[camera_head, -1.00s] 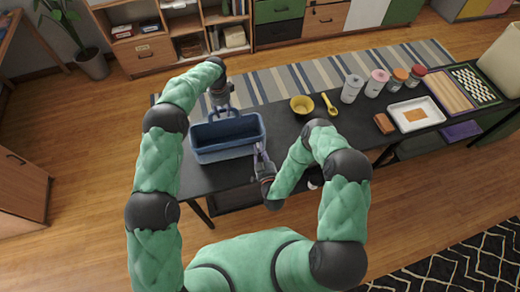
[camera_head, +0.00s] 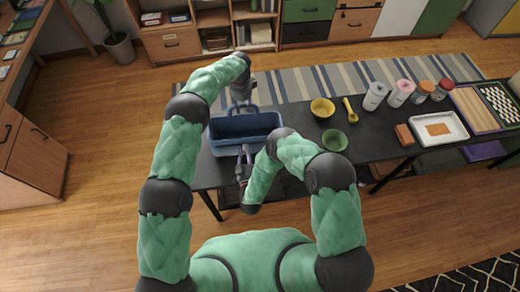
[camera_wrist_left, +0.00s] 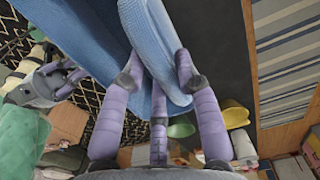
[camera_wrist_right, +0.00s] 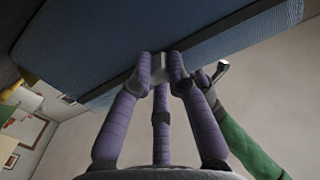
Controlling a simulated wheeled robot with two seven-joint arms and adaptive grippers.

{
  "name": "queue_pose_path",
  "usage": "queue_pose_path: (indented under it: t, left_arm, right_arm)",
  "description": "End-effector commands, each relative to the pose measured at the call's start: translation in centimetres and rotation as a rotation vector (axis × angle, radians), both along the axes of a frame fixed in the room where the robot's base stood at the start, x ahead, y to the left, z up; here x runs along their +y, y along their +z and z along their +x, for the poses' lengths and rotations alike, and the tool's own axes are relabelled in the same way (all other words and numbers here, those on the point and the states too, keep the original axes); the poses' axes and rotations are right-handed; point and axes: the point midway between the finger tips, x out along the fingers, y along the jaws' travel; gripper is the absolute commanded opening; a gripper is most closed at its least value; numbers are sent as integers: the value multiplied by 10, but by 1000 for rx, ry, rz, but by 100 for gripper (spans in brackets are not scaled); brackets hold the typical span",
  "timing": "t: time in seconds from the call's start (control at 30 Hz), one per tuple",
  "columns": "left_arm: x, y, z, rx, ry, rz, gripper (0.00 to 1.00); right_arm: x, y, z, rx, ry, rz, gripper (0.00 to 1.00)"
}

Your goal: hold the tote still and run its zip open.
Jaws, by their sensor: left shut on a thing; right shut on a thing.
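The blue tote (camera_head: 227,149) stands on the left end of the dark table; its top shows a dark blue hollow, and I cannot make out the zip's teeth. My left gripper (camera_head: 241,107) is at its far side. In the left wrist view my left gripper (camera_wrist_left: 158,75) is shut on light blue fabric of the tote (camera_wrist_left: 150,30). My right gripper (camera_head: 243,160) is at the near side, left of the tote's middle. In the right wrist view my right gripper (camera_wrist_right: 164,65) is shut on a small grey tab (camera_wrist_right: 158,68), seemingly the zip pull, beside the tote's edge.
On the table (camera_head: 290,116) right of the tote are a yellow bowl (camera_head: 322,108), a green bowl (camera_head: 334,141), a yellow scoop (camera_head: 350,110), several jars (camera_head: 400,93), a brown block (camera_head: 403,134) and a white tray (camera_head: 455,136). The right forearm passes close to the green bowl.

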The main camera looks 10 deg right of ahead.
Motion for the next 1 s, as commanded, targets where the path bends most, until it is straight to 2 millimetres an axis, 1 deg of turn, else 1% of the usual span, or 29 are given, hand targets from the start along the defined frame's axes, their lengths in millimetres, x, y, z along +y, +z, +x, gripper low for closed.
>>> queue_pose_path:
  t: [0.03,0.1,0.3,0.4,0.6,0.9,0.93,0.97,1.0]
  left_arm:
    - [-1,-1,-1,4,-1,0,0]
    - [-1,-1,-1,4,-1,0,0]
    - [-1,-1,-2,4,0,0,0]
    - [-1,-1,-2,4,0,0,0]
    - [-1,-1,-1,4,0,-1,0]
    - [-1,-1,-1,3,0,0,0]
    - [0,-1,-1,3,0,0,0]
    - [0,-1,-1,3,0,0,0]
    - [0,-1,-1,3,0,0,0]
  right_arm:
    - [13,2,1,-6,7,0,0]
    - [26,2,1,-7,6,0,0]
    - [51,2,2,-6,4,1,0]
    - [58,2,2,-6,2,2,0]
    - [63,2,2,-5,0,3,0]
    - [63,2,2,-6,-1,3,0]
    - [62,2,2,-6,-1,3,26]
    - [62,2,2,-6,-1,3,34]
    - [62,2,2,-6,-1,3,45]
